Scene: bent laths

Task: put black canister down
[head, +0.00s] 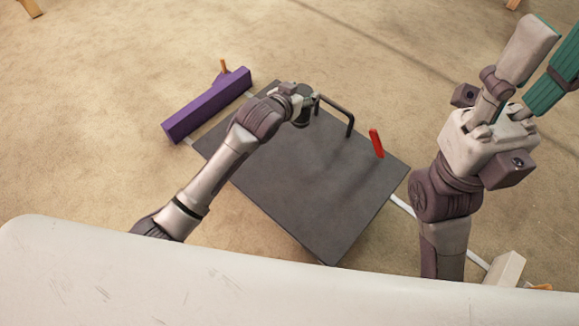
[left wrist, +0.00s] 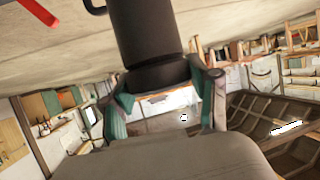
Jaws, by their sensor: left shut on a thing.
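The black canister (left wrist: 147,38) fills the top middle of the left wrist view. My left gripper (left wrist: 168,90) is shut on its lower end, with a teal-padded finger on either side. In the head view the left gripper (head: 304,103) is over the far part of a dark tabletop (head: 300,190), and the canister is mostly hidden by the gripper there. Whether the canister touches the tabletop I cannot tell. My right gripper (head: 547,52) is at the upper right, off to the side of the table, its teal-lined fingers apart with nothing seen between them.
A black bent bar (head: 348,118) stands just right of the left gripper. A red piece (head: 376,143) is near the table's right edge. A long purple box (head: 207,105) lies by the left edge. The table's middle and near part are bare.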

